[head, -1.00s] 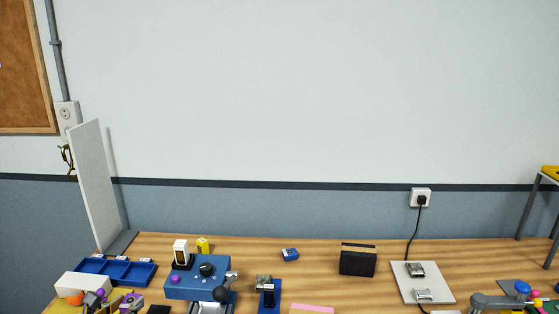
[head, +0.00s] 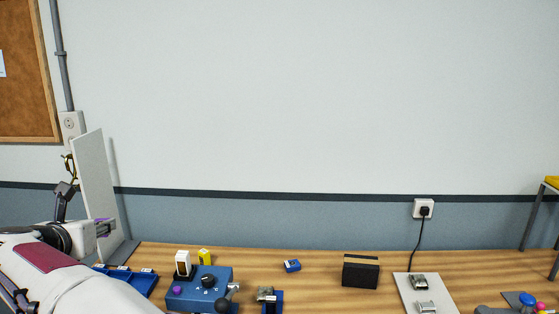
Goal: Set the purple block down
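My pale arm with a dark red patch covers the lower left corner.
The white panel (head: 95,175) stands at the table's left end. A blue tray (head: 140,280), partly hidden by my arm, and a blue box with knobs (head: 215,276) are near. A black box (head: 361,272) stands further right. Wood between the small blue item (head: 292,266) and black box is clear.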

